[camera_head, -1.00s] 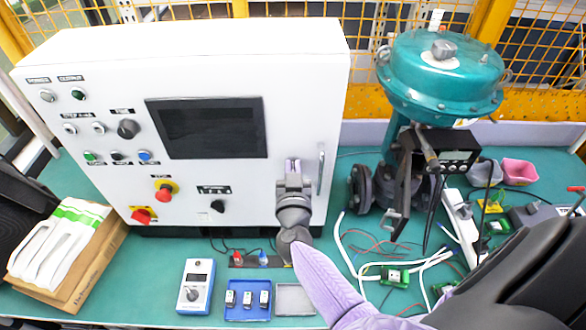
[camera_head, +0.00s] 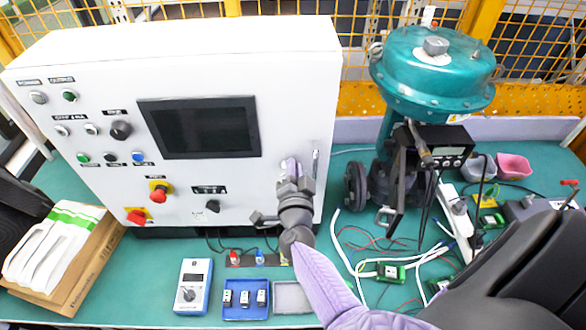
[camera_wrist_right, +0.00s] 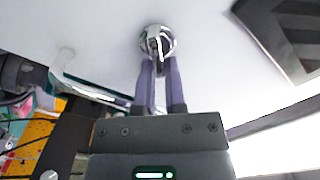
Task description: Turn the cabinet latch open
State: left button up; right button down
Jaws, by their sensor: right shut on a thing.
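The white control cabinet (camera_head: 255,85) stands on the left and middle of the bench, its front door facing me. The round metal latch (camera_wrist_right: 158,40) is on the door, near the top of the right wrist view. My right gripper (camera_wrist_right: 160,68) has its two purple fingers closed on the latch's small key-like tab. In the head view my right gripper (camera_head: 291,168) reaches the door's right part, beside the vertical handle (camera_head: 316,163), and hides most of the latch. The door looks closed. My left gripper is not in view.
A teal valve actuator (camera_head: 435,65) stands right of the cabinet. Cables, a power strip (camera_head: 456,210) and small green boards (camera_head: 390,272) lie around my right arm. A blue tray (camera_head: 246,300) and a blue meter (camera_head: 193,286) sit in front. A cardboard box (camera_head: 85,275) is at left.

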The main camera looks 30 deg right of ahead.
jog(key=shift+s+d+f+m+b, duration=0.1)
jog(key=shift+f+m+b, duration=0.25)
jog(key=shift+m, duration=1)
jog(key=shift+w+a+f+m+b, duration=0.15)
jog(key=shift+m+b, duration=0.25)
jog(key=shift+m, duration=1)
jog(key=shift+s+d+f+m+b, duration=0.15)
jog(key=shift+f+m+b, duration=0.2)
jog(key=shift+m, duration=1)
jog(key=c, duration=0.8)
grip_release()
jog(key=shift+r, duration=0.1)
jog(key=shift+o, duration=0.5)
jog(key=shift+w, duration=0.25)
jog(key=shift+s+r, duration=0.1)
